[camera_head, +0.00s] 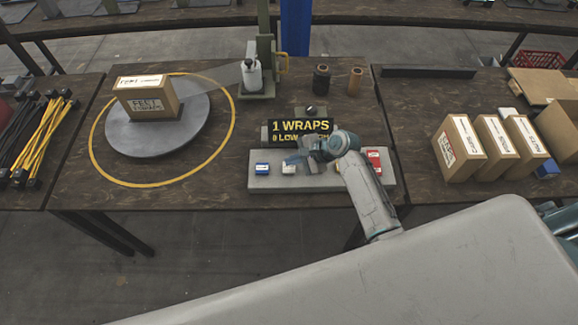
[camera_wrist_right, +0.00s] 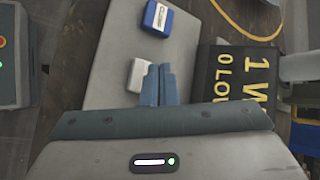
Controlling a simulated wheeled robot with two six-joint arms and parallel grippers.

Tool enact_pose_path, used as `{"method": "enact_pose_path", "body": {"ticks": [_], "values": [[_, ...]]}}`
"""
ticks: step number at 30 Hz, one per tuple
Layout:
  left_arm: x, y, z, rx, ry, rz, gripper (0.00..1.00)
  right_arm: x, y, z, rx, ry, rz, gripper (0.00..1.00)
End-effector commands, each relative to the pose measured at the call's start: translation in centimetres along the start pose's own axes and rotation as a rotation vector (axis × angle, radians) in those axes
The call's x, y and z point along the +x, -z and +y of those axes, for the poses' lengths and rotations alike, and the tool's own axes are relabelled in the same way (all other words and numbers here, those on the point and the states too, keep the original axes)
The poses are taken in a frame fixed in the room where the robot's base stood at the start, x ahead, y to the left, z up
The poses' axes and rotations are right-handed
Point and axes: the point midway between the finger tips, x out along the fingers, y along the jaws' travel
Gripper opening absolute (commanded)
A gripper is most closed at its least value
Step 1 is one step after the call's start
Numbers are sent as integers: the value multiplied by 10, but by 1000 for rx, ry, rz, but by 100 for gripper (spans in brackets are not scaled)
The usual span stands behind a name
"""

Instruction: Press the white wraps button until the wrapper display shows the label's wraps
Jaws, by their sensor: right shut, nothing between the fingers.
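The grey button panel (camera_head: 325,184) lies at the front of the table. It carries a blue button (camera_head: 262,168), a white button (camera_head: 289,167) and a red button (camera_head: 374,157). Behind it the black wrapper display (camera_head: 301,129) reads "1 WRAPS" above a partly hidden "0 LOW" line. My right gripper (camera_head: 294,159) is shut and empty, its tips at the white button. In the right wrist view the fingertips (camera_wrist_right: 158,70) overlap the edge of the white button (camera_wrist_right: 138,75); contact cannot be told. A labelled carton (camera_head: 150,101) stands on the turntable; its print is too blurred to read surely.
The round grey turntable (camera_head: 140,140) sits inside a yellow ring at left. Several cartons (camera_head: 458,150) stand at right, and yellow and black straps (camera_head: 35,135) lie at far left.

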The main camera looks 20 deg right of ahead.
Motion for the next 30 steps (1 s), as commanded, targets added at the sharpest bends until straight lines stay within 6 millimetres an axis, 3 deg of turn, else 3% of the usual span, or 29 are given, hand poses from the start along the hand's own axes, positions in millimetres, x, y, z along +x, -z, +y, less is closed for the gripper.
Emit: {"method": "enact_pose_path", "body": {"ticks": [30], "values": [[-3, 0, 0, 0, 0, 0, 0, 6, 5, 5, 0, 0, 0, 0]]}}
